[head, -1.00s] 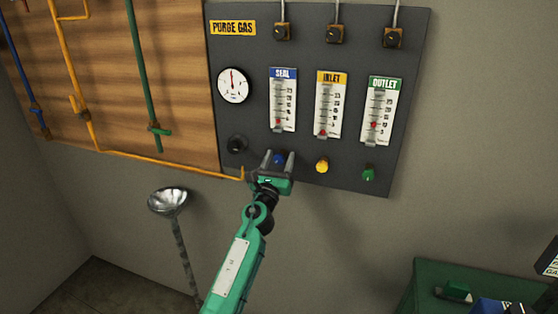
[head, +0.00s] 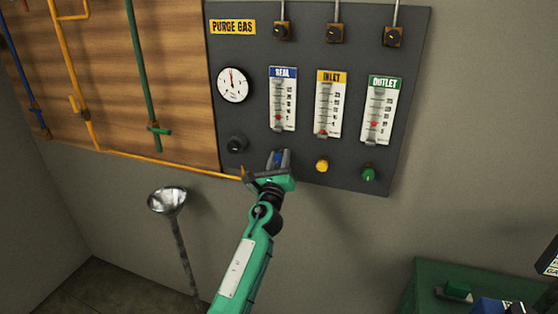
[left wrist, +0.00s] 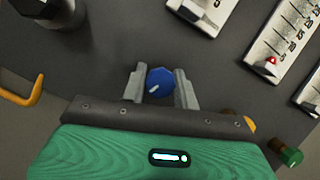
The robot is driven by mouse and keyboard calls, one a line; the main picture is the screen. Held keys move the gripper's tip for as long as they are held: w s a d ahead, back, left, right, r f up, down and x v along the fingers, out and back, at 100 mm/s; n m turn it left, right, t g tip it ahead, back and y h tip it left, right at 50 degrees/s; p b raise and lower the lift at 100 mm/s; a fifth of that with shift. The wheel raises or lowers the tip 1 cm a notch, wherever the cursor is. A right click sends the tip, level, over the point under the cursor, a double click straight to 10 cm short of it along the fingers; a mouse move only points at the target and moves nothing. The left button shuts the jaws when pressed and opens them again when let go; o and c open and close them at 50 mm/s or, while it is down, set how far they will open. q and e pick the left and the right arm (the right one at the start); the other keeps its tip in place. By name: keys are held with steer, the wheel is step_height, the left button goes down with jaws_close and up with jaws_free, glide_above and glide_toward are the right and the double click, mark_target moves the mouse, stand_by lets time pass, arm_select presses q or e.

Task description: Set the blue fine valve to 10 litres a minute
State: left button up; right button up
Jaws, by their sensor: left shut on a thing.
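The blue fine valve (left wrist: 160,81) is a round knob with a pale mark on its face, below the SEAL flowmeter (head: 283,98). In the left wrist view it sits between the two grey fingers of my left gripper (left wrist: 161,88), which is shut on it. In the head view the gripper (head: 278,160) is tilted and mostly covers the knob. The red float in the SEAL tube is low on its scale; the exact reading is too small to tell. My right gripper is not in view.
The yellow knob (head: 322,166) and green knob (head: 369,173) are to the right, under the INLET (head: 329,103) and OUTLET (head: 381,108) meters. A black knob (head: 237,144) is at the left, below a round gauge (head: 233,84). A yellow pipe (head: 170,165) ends close to my gripper.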

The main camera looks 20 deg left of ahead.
arm_select(q)
steer(key=n+g+y, duration=0.1)
steer(key=n+y, duration=0.1)
steer(key=n, duration=0.3)
steer(key=shift+d, duration=0.1)
steer(key=n+g+y, duration=0.1)
steer(key=n, duration=0.2)
steer(key=shift+n+y+p, duration=0.3)
steer(key=shift+n+p, duration=0.1)
steer(key=shift+n+g, duration=0.5)
steer(key=shift+n, duration=0.4)
steer(key=o, duration=0.9)
steer(key=shift+o, duration=0.4)
steer(key=shift+s, duration=0.1)
